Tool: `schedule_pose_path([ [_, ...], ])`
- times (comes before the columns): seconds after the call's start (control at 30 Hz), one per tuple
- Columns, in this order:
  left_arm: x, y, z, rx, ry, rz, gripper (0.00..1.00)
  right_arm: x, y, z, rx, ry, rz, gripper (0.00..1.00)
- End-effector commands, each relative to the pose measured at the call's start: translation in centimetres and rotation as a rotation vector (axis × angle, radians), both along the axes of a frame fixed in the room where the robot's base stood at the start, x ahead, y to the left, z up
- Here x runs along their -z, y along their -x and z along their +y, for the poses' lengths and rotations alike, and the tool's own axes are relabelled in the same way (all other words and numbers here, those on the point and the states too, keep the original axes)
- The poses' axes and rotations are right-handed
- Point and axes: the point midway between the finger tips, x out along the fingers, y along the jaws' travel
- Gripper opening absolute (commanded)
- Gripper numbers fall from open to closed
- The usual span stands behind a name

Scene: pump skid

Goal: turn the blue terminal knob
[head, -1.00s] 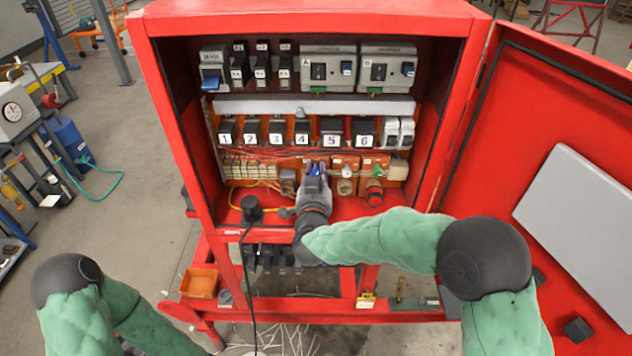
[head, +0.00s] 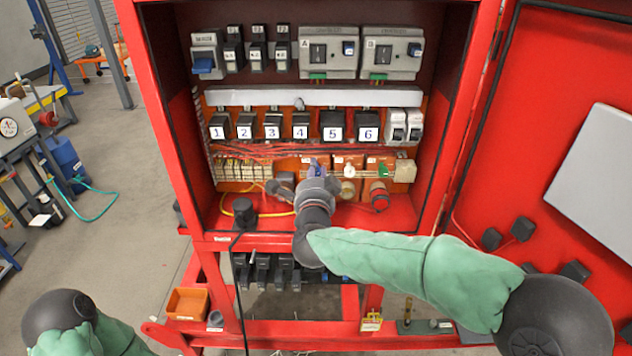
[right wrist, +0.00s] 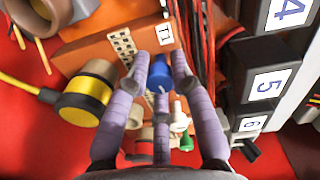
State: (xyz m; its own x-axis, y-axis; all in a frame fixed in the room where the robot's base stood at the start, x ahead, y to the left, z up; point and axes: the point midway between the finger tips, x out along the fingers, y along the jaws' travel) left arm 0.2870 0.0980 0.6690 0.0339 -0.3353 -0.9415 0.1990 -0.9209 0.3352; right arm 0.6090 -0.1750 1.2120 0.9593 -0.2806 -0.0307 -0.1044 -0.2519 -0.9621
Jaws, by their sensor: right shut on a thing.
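The blue terminal knob (right wrist: 160,72) shows in the right wrist view, on an orange terminal block (right wrist: 118,48) labelled T1. My right gripper (right wrist: 161,68) has its purple-grey fingers around the knob, shut on it. In the head view my right gripper (head: 316,171) reaches into the red cabinet (head: 150,110) at the row of orange blocks below the numbered breakers, and it mostly hides the knob there. My left gripper is out of view; only part of my left arm shows at the lower left.
Beside the blue knob are white and green knobs; the green one (right wrist: 186,142) shows in the right wrist view. A yellow-ringed connector (right wrist: 85,100) with a cable is at the left. Numbered breakers (head: 332,125) stand above. The open red door (head: 540,140) is at the right.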

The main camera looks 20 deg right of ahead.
Motion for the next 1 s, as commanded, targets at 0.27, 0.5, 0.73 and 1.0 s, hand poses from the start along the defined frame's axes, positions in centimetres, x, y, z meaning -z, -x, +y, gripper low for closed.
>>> schedule_pose_path([
  [0.27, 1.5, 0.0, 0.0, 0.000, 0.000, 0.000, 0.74, 0.9, 0.0, 0.4, -0.007, -0.099, -0.014, 0.00],
  [0.5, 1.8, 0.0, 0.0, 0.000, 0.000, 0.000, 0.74, 0.8, 0.0, 0.4, -0.008, -0.128, -0.021, 0.00],
  [0.73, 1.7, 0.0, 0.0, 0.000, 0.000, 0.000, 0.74, 0.8, 0.0, 0.4, -0.008, -0.129, -0.021, 0.00],
  [1.0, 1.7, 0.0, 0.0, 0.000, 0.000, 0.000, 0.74, 0.6, 0.0, 0.3, -0.006, -0.127, -0.025, 0.48],
])
